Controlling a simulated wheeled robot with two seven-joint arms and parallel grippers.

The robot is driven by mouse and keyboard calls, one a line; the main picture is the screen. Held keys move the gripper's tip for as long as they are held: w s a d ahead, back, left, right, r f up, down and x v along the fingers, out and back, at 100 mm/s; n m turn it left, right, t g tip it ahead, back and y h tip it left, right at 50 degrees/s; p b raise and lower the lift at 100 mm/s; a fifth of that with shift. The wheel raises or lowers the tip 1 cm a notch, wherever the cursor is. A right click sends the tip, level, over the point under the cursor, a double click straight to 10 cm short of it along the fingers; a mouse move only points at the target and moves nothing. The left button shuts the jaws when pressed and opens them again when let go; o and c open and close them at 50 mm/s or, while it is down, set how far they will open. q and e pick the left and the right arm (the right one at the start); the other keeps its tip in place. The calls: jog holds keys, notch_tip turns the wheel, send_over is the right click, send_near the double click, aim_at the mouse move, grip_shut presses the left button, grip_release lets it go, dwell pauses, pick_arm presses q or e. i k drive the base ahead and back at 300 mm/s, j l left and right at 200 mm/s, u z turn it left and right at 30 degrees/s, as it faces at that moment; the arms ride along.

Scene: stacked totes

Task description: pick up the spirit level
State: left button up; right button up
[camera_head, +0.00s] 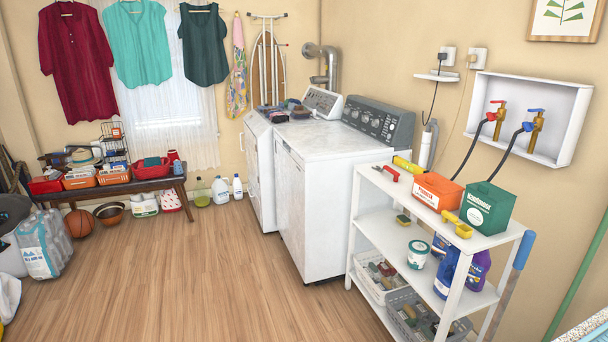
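A yellow bar-shaped object (408,164), which looks like the spirit level, lies at the back left of the top shelf of a white shelf unit (365,219). It is small in the view, and its far end meets the wall side behind an orange box (437,190). A red-handled tool (387,173) lies just in front of it. A yellow scoop (456,226) lies at the front edge of the same shelf, by a green box (487,207). Neither of my grippers shows in the head view.
A white washer (310,215) stands left of the shelf unit. A bench (110,187) with red and orange bins stands at the far left. The wooden floor (180,275) in the middle is clear.

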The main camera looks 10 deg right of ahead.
aim_at(409, 166)
jog(key=i+z, duration=0.35)
jog(key=i+j+z, duration=0.2)
jog(key=i+z, duration=0.2)
jog(key=i+j+z, duration=0.35)
jog(key=i+j+u, duration=0.2)
jog(key=i, duration=0.55)
jog(key=i+u, duration=0.15)
jog(key=i, duration=0.6)
jog(key=j, duration=0.05)
